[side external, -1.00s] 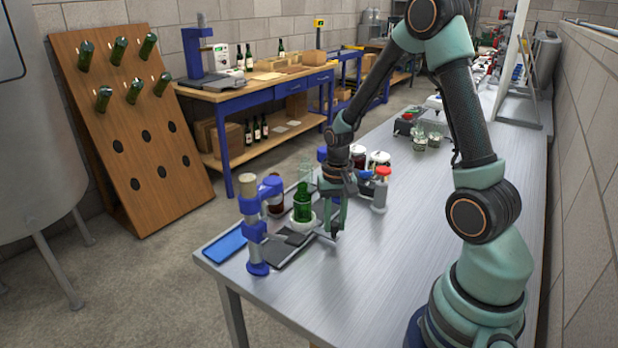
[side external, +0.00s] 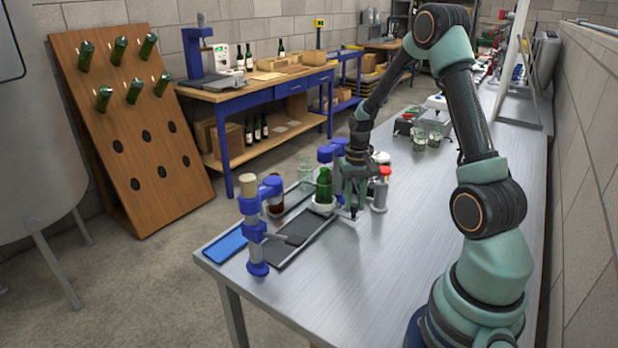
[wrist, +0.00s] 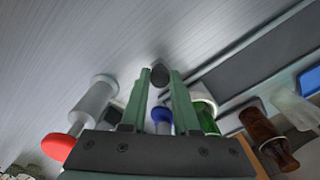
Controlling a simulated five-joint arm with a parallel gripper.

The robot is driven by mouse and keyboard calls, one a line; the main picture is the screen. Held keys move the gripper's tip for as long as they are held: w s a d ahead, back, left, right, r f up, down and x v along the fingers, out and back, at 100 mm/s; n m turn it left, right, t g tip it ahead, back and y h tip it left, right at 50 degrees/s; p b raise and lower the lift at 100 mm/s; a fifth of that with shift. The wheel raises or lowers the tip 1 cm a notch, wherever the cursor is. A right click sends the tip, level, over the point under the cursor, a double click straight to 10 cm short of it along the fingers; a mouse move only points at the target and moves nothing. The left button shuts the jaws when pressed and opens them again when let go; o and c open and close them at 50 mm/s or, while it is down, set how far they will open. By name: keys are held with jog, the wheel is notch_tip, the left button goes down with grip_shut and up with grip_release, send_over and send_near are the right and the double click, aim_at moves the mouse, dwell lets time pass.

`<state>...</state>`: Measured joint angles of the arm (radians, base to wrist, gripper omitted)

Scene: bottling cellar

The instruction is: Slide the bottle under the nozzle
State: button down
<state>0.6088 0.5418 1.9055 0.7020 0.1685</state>
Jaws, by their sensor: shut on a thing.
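The green bottle (side external: 324,186) stands upright on a white round holder (side external: 321,208) on a dark track (side external: 300,240). In the wrist view the bottle (wrist: 207,122) and holder (wrist: 204,104) are right of my fingers. My gripper (side external: 354,208) is beside the bottle, low over the table. In the wrist view my fingers are shut on a dark knob (wrist: 159,75), not on the bottle. A blue stand (side external: 327,153) rises behind the bottle, partly hidden by my arm. I cannot make out its nozzle or whether it is over the bottle.
A blue post stand (side external: 256,235) with a tan top is at the track's near end. A brown bottle (side external: 276,197) and clear bottle (side external: 305,174) stand left of the track. A red-capped cylinder (side external: 380,190) is close right of my gripper.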

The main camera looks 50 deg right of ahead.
jog(key=c, duration=0.7)
grip_release()
jog(key=shift+d, duration=0.3)
jog(key=shift+o, duration=0.2)
jog(key=shift+a, duration=0.1)
notch_tip(320, 180, up, 12)
jog(key=shift+r, duration=0.15)
jog(key=s+a+r+n+t, duration=0.1)
jog(key=a+r+n+t, duration=0.1)
jog(key=a, duration=0.5)
jog(key=s+a+r+n+t, duration=0.1)
jog(key=s+a+r+n, duration=0.1)
jog(key=a, duration=0.6)
jog(key=s+a+r+n+t, duration=0.1)
jog(key=a+r+n, duration=0.3)
jog(key=a, duration=0.4)
jog(key=shift+s+a+r+n+t, duration=0.3)
jog(key=shift+n+t, duration=0.2)
jog(key=shift+t, duration=0.3)
